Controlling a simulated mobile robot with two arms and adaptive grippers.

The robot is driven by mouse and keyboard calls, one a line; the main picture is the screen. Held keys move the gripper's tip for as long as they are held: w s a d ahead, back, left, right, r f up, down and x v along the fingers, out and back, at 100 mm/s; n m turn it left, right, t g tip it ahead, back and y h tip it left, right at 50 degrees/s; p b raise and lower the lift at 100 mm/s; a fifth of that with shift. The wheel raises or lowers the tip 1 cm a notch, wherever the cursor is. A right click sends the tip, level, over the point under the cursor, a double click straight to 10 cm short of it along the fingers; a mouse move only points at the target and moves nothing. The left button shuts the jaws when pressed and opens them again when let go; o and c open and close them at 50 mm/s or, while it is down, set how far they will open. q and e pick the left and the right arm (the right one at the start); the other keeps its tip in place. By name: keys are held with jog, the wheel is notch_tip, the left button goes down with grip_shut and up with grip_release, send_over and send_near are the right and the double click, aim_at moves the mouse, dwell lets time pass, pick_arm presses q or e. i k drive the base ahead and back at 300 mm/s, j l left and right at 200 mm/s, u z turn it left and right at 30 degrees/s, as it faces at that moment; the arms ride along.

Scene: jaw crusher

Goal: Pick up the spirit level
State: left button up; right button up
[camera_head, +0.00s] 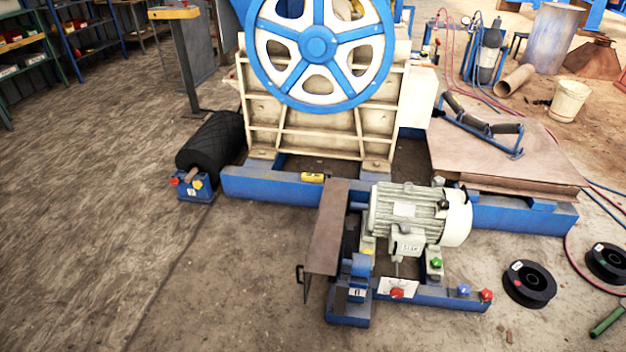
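A small yellow block (312,177) that looks like the spirit level lies on the blue base beam (262,187), in front of the cream jaw crusher body (310,128). It is small in the picture, so its vial and markings cannot be made out. It is just left of the upper end of a brown sheet-metal guard (326,235). Neither of my grippers is in view.
A grey motor (405,212) stands on a blue frame right of the guard. A blue flywheel (318,45) rises above the beam. A black roll (212,140) and blue box (193,187) sit left. Black pulleys (528,283) lie right. The left-front floor is clear.

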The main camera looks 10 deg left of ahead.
aim_at(305, 177)
jog(key=i+j+u, duration=0.6)
jog(key=i, duration=0.2)
jog(key=i+j+u, duration=0.3)
jog(key=i, duration=0.15)
jog(key=i+u, duration=0.3)
jog(key=i, duration=0.15)
jog(key=i+j+z, duration=0.1)
jog(key=i+z, duration=0.4)
jog(key=i+j+z, duration=0.3)
jog(key=i+z, duration=0.2)
jog(key=k, duration=0.05)
